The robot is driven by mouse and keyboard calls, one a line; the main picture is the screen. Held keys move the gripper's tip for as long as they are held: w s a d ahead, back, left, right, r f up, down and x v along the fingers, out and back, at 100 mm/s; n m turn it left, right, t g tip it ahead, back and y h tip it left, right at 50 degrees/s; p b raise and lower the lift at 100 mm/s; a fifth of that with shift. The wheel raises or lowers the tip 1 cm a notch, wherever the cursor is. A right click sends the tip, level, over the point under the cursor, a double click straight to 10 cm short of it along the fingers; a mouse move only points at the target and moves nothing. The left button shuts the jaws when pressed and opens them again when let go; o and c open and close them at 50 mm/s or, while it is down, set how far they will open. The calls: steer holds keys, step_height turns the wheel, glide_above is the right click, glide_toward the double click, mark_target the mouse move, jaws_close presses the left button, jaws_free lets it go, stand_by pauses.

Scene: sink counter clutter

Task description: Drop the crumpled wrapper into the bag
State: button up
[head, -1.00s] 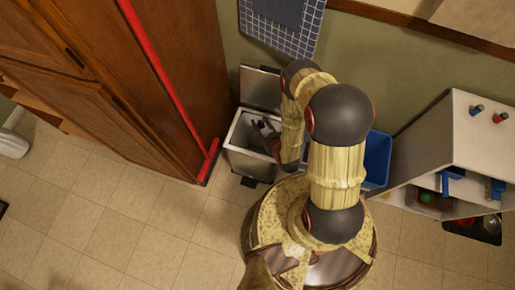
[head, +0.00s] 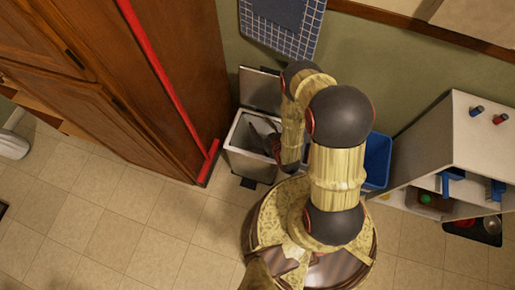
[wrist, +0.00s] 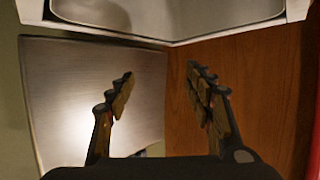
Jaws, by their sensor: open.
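My gripper (wrist: 160,82) is open in the wrist view, with nothing between its two fingers. In the head view my gripper (head: 262,138) hangs over the mouth of an open pedal bin, partly hidden by my arm. No crumpled wrapper shows in either view now.
The bin's grey lid (head: 260,88) stands raised against the wall. A wooden cabinet (head: 130,60) and a red pole (head: 165,85) are to the left. A blue bin (head: 377,160) and a white shelf unit (head: 455,140) are to the right. The tiled floor (head: 110,220) at front left is clear.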

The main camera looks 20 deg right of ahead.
step_height(320, 180, up, 10)
stand_by(0.6)
steer(key=shift+f, duration=0.1)
steer(key=shift+f, duration=0.1)
